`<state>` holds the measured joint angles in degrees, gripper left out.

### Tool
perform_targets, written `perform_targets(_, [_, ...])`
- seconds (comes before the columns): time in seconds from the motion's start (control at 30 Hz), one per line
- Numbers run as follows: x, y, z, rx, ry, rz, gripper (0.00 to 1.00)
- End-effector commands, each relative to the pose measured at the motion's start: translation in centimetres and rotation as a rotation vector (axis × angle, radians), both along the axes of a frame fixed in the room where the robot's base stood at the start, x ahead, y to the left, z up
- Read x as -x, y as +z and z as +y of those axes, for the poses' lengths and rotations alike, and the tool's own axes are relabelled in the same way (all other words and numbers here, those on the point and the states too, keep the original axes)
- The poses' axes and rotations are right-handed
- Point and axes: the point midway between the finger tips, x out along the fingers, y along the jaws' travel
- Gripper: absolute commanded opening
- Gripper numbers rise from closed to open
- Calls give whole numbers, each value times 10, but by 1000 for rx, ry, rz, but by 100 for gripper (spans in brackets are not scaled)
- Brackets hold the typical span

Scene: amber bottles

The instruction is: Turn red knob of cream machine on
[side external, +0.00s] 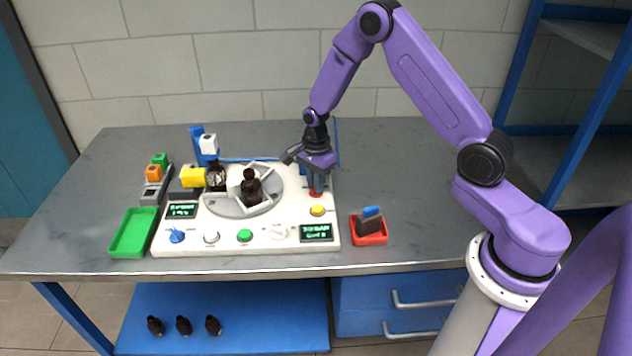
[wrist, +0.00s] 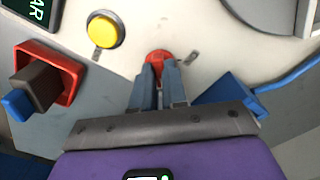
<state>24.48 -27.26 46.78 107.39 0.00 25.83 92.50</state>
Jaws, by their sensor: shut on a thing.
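The cream machine (side external: 290,246) stands on the grey table, a flat panel with a round turntable and several knobs and buttons. The red knob (wrist: 158,57) is at the machine's right side, and in the side view only a bit of red (side external: 315,193) shows below my fingers. My gripper (side external: 317,187) points down over it. In the wrist view my gripper (wrist: 160,75) has its two fingers close together on either side of the knob, shut on it. The fingers hide part of the knob, and its marking is hard to read.
A yellow button (side external: 317,210) is close in front of the red knob. A red holder (side external: 369,236) with a dark, blue-ended piece stands to the right. A blue post and rail (side external: 335,150) rise behind the gripper. Amber bottles (side external: 251,188) stand on the turntable (side external: 225,207).

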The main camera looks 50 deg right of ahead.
Motion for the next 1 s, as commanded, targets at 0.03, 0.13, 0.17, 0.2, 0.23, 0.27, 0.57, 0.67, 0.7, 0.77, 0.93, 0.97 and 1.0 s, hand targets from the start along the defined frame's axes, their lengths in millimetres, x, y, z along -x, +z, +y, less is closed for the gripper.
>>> perform_targets(0.03, [0,0,0,0,5,0,0])
perform_targets(0.13, [0,0,0,0,30,0,0])
perform_targets(0.17, [0,0,0,0,40,0,0])
perform_targets(0.2, [0,0,0,0,58,0,0])
perform_targets(0.23, [0,0,0,0,72,0,0])
perform_targets(0.27, [0,0,0,0,89,0,0])
perform_targets(0.57, [0,0,0,0,331,-1,0])
perform_targets(0.67, [0,1,0,0,426,-1,0])
perform_targets(0.7, [0,1,0,0,464,-1,0])
perform_targets(0.77, [0,1,0,0,521,-1,0])
perform_targets(0.93, [0,1,0,0,683,-1,0])
perform_targets(0.97, [0,1,0,0,712,-1,0])
perform_targets(1.0, [0,1,0,0,749,-1,0])
